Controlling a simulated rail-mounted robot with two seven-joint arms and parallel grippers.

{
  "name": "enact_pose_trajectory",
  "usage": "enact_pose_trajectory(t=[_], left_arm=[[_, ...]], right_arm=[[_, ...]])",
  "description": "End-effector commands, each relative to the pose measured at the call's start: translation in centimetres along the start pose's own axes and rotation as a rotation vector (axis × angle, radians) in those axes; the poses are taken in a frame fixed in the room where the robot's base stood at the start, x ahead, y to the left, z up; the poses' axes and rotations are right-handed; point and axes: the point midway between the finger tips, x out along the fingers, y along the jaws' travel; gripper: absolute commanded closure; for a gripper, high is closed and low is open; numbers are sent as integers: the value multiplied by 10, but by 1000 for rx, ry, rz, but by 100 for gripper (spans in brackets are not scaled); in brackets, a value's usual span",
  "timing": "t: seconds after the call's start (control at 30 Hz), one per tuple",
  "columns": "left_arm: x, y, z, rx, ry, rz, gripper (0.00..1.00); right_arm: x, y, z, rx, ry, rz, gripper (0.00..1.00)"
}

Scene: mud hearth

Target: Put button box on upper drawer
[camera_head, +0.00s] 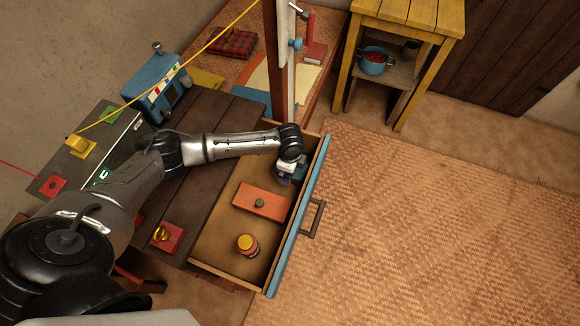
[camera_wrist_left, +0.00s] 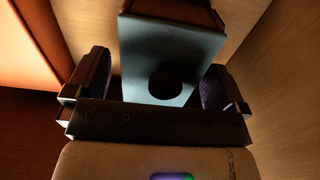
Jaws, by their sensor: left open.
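The pulled-out upper drawer (camera_head: 228,262) has a blue front and a dark handle. My left gripper (camera_head: 290,172) reaches down inside its far end. In the left wrist view, a pale blue box (camera_wrist_left: 172,55) with a dark round button lies between the open fingers of the gripper (camera_wrist_left: 155,90); I cannot tell whether they touch it. In the head view the gripper mostly hides this box. An orange flat box (camera_head: 258,200) with a grey knob lies beside it in the drawer. A round yellow-topped tin (camera_head: 247,243) stands nearer. My right gripper is out of view.
The dark wooden top (camera_head: 212,128) behind the drawer carries a red block with a yellow ring (camera_head: 167,236). A blue machine (camera_head: 155,88) stands at the back left. A post (camera_head: 279,60) rises near the drawer's far end. The woven mat (camera_head: 430,220) at right is clear.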

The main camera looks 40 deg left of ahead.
Motion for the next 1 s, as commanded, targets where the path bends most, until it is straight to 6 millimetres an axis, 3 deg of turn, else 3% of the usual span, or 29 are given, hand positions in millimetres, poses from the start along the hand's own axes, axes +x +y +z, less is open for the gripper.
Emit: enact_pose_trajectory(t=[0.6,1.0], left_arm=[[-102,-1,0,0,2,-2,0],[-120,0,0,-1,1,0,0]], right_arm=[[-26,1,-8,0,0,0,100],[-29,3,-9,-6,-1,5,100]])
